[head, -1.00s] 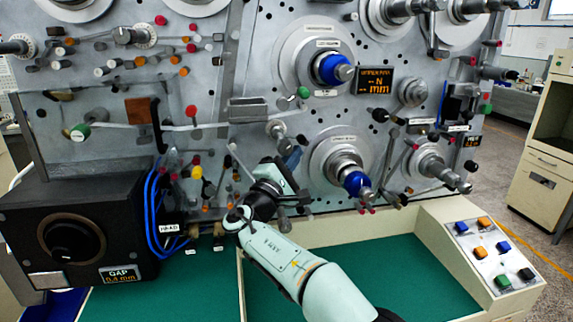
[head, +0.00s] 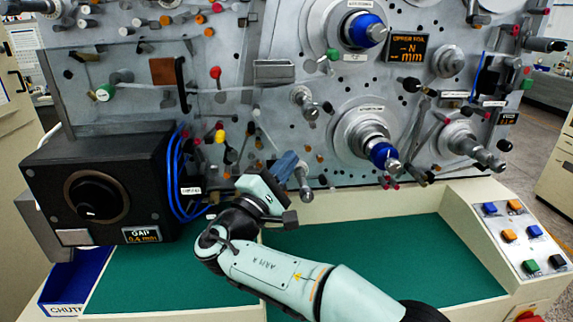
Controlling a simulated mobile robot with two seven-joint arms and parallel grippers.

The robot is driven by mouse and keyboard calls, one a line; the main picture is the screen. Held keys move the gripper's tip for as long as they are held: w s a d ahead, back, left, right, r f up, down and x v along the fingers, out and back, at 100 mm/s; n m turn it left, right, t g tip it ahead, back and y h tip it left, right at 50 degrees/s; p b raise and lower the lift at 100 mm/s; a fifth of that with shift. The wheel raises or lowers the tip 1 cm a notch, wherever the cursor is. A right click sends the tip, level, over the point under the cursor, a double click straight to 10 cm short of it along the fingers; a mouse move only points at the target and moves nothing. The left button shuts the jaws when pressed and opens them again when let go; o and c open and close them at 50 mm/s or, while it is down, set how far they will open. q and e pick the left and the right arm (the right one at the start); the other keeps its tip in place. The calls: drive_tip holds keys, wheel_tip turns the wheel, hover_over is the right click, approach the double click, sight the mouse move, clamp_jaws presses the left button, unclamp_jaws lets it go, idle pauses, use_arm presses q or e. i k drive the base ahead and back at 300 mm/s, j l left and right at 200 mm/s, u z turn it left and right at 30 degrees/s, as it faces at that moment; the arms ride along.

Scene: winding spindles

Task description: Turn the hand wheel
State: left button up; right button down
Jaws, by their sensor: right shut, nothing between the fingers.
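A round black knob (head: 97,196), which looks like the hand wheel, sits in a brown ring on the front of a dark box (head: 45,180) at the left. A display (head: 142,235) below it reads GAP 0.4 mm. My right gripper (head: 287,164) is shut and empty. It is in front of the lower middle of the machine panel, well to the right of the knob and apart from it. Its arm comes in from the lower right. My left gripper is not in view.
The grey machine panel (head: 235,110) carries many spindles and pegs, some with blue hubs (head: 383,155). Blue cables (head: 176,180) run beside the box. A blue chute bin (head: 72,285) is at lower left. A button console (head: 520,238) stands right. The green tray floor (head: 400,255) is mostly clear.

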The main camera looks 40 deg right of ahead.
sight(92, 199)
drive_tip(key=k, duration=1)
